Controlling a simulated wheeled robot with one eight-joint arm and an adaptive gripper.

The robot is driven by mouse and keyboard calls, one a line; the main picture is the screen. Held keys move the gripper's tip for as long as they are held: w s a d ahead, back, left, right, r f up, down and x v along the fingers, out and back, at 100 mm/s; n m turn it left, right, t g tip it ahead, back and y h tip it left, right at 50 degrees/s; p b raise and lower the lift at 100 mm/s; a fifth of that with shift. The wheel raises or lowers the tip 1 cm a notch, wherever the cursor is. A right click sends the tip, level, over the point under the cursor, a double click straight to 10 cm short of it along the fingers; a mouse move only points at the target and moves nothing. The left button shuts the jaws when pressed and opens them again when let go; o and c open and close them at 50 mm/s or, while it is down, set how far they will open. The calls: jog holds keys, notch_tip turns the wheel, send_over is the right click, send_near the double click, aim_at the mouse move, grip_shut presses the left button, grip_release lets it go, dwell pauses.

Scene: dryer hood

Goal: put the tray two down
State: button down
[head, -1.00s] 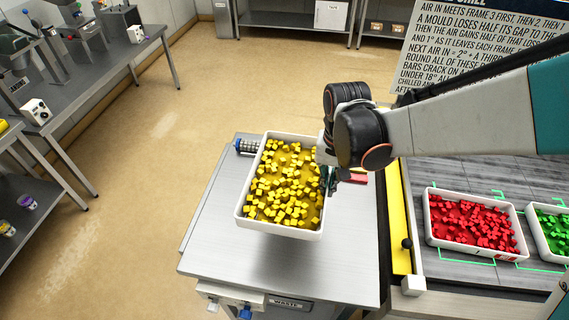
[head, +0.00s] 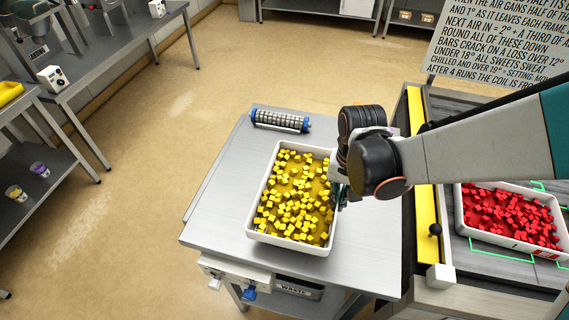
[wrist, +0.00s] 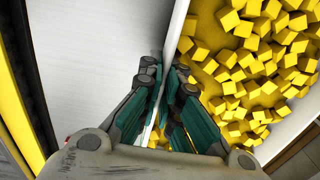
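A white tray (head: 290,245) full of yellow cubes is over the grey metal side table (head: 217,218) in the head view. I cannot tell whether its base touches the tabletop. My gripper (head: 340,192) is at the tray's right wall. In the wrist view my gripper (wrist: 168,95) has its fingers on either side of the white tray wall (wrist: 178,35), closed on it. Yellow cubes lie on the right side of that wall and bare metal on the left. The tray looks about level. No number shows on it.
A blue-ended roller (head: 280,120) lies behind the tray. A yellow strip (head: 424,210) and a black-knobbed lever (head: 435,232) stand to the right, before a tray of red cubes (head: 510,215). Bare tabletop lies left of the tray.

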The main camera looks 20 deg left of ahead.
jog(key=shift+w+f+b, duration=0.15)
jog(key=shift+f+b, duration=1.4)
jog(key=shift+f, duration=1)
jog(key=shift+r, duration=0.1)
jog(key=c, duration=2.2)
grip_release()
jog(key=shift+f, duration=0.2)
jog(key=o, duration=0.4)
jog(key=shift+r, duration=0.1)
notch_tip(320, 180, up, 12)
jog(key=p, duration=0.8)
jog(key=shift+d+r, duration=0.15)
